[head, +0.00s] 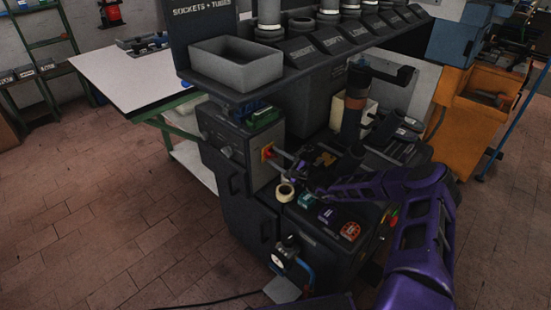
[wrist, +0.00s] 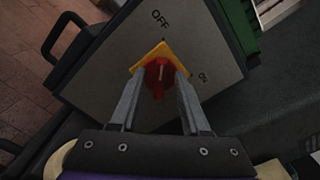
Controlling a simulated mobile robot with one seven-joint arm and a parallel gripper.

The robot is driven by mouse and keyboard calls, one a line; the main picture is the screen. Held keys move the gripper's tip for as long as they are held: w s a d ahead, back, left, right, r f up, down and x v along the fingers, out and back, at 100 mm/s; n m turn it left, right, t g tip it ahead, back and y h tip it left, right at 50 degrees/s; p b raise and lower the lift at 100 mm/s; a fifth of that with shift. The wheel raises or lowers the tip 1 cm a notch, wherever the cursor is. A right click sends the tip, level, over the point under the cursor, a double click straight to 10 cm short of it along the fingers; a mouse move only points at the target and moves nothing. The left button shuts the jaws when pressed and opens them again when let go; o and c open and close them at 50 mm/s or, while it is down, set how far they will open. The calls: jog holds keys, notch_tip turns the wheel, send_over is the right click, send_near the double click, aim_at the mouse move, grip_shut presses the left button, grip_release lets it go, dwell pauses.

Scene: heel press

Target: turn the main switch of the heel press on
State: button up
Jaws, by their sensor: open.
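The main switch (wrist: 158,76) is a red rotary knob on a yellow plate (wrist: 150,57), set on a grey panel of the heel press (wrist: 105,68). The panel carries the mark OFF above the switch and ON to its right. A pale line on the knob points up in the wrist view, roughly toward OFF. In the head view the switch (head: 267,153) shows on the side of the grey control box. My gripper (wrist: 159,80) is open, with one finger on each side of the red knob. I cannot tell whether the fingers touch it.
A cream tape roll (head: 285,192) lies on the press top just below the switch. A green box (head: 262,118) sits on the control box. A grey bin (head: 236,64) stands on the shelf above. A pressure gauge (head: 279,261) is on the front.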

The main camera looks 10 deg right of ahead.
jog(key=shift+w+a, duration=0.1)
jog(key=shift+w, duration=0.05)
jog(key=shift+c, duration=0.3)
grip_shut()
